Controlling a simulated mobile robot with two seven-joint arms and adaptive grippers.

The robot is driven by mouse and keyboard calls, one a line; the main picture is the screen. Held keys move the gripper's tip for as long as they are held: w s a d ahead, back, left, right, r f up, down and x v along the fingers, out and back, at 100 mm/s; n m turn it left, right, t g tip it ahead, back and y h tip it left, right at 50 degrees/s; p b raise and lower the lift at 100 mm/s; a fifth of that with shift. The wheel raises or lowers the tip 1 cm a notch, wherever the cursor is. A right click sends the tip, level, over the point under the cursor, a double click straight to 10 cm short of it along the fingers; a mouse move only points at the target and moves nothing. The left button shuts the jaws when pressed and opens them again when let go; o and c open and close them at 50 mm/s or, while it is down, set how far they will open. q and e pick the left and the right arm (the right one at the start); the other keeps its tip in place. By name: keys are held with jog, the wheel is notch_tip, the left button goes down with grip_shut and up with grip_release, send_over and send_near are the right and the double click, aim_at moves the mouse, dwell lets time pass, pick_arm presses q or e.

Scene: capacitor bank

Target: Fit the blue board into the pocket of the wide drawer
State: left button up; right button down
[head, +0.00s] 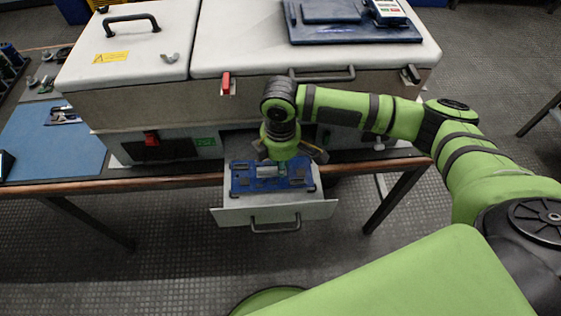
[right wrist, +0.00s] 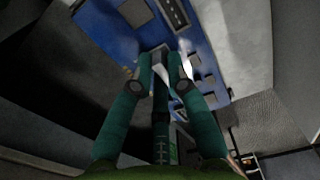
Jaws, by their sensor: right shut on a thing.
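The blue board (head: 240,183) shows in the head view at the open wide drawer (head: 270,212), within its walls. I cannot tell whether it is seated flat in the pocket. In the right wrist view the blue board (right wrist: 110,32) carries grey and dark components and spans the top of the picture. My right gripper (head: 282,165) reaches down over the board from above. In the right wrist view its green fingers (right wrist: 168,72) are shut on a part of the board near its middle. The exact grip point is partly hidden by the fingers. My left gripper is not in view.
The white cabinet (head: 130,85) stands on the bench above the drawer, with handles and red latches. A dark blue tray (head: 360,33) lies on its lid. A blue mat (head: 50,145) with tools lies at left. The floor (head: 130,270) before the drawer is clear.

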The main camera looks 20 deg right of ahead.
jog(key=shift+f, duration=0.6)
jog(key=c, duration=1.1)
grip_release()
jog(key=shift+c, duration=0.2)
jog(key=shift+r, duration=0.1)
notch_tip(320, 180, up, 12)
